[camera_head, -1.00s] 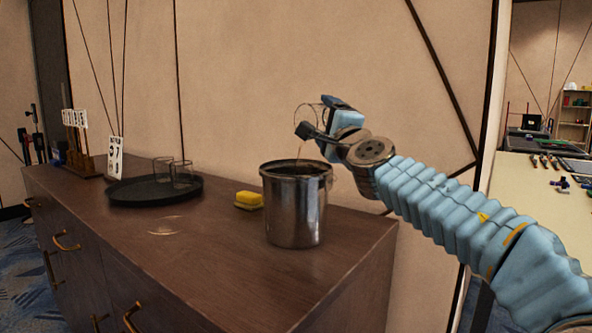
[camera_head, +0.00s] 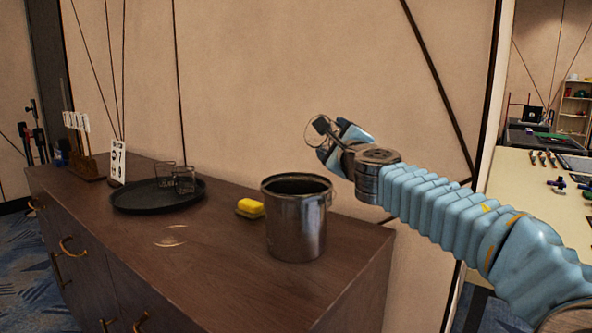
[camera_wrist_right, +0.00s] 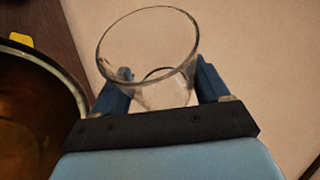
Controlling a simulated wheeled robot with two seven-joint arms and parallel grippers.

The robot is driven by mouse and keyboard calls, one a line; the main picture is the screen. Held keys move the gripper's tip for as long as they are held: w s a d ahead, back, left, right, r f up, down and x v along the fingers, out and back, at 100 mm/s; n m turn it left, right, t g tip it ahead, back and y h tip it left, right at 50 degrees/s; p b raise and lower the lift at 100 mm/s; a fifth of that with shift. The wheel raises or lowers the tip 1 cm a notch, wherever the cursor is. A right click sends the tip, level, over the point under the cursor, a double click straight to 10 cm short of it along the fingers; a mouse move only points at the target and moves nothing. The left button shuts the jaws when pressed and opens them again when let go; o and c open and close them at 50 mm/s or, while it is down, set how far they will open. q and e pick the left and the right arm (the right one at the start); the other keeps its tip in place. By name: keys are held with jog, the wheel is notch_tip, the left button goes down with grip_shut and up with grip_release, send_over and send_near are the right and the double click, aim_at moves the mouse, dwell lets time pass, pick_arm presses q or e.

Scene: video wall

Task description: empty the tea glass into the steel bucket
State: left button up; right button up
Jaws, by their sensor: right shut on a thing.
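The steel bucket (camera_head: 296,225) stands upright near the right end of the brown sideboard. In the right wrist view the bucket (camera_wrist_right: 60,65) is at the left, with brownish liquid or reflection inside. My right gripper (camera_head: 335,140) is shut on the clear tea glass (camera_head: 317,128), above and slightly right of the bucket's rim. The right wrist view shows the glass (camera_wrist_right: 150,50) between the blue fingers of the gripper (camera_wrist_right: 165,95), its mouth clear of them. No tea is plain in the glass, and no stream shows. Its exact tilt is hard to tell. My left gripper is out of view.
A yellow sponge (camera_head: 250,208) lies left of the bucket. A black round tray (camera_head: 135,200) holds two clear glasses (camera_head: 184,180). A thin clear ring-like outline (camera_head: 170,236) lies on the sideboard (camera_head: 215,270). A number card (camera_head: 118,162) stands behind the tray.

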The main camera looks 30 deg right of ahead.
jog(key=shift+f+m, duration=0.1)
jog(key=shift+m, duration=0.2)
jog(key=shift+g, duration=0.3)
jog(key=shift+r+m, duration=0.45)
jog(key=shift+m, duration=0.25)
jog(key=shift+a+f+m+g+y, duration=0.15)
jog(key=shift+f+m+g+y, duration=0.15)
jog(key=shift+f+m+g, duration=0.35)
jog(key=shift+w+f+m+g+y, duration=0.15)
jog(key=shift+f+m+g+y, duration=0.25)
jog(key=shift+m, duration=0.45)
jog(key=shift+w+d+f+m, duration=0.15)
jog(key=shift+d+f+m, duration=0.35)
jog(key=shift+f+m, duration=0.1)
jog(key=shift+w+d+f+m+g+y, duration=0.1)
jog(key=shift+d+f+m+g+y, duration=0.5)
jog(key=shift+m, duration=0.4)
jog(key=shift+w+d+f+m+g+y, duration=0.1)
jog(key=shift+d+f+m+g+y, duration=0.25)
jog(key=shift+d+f+m+y, duration=0.5)
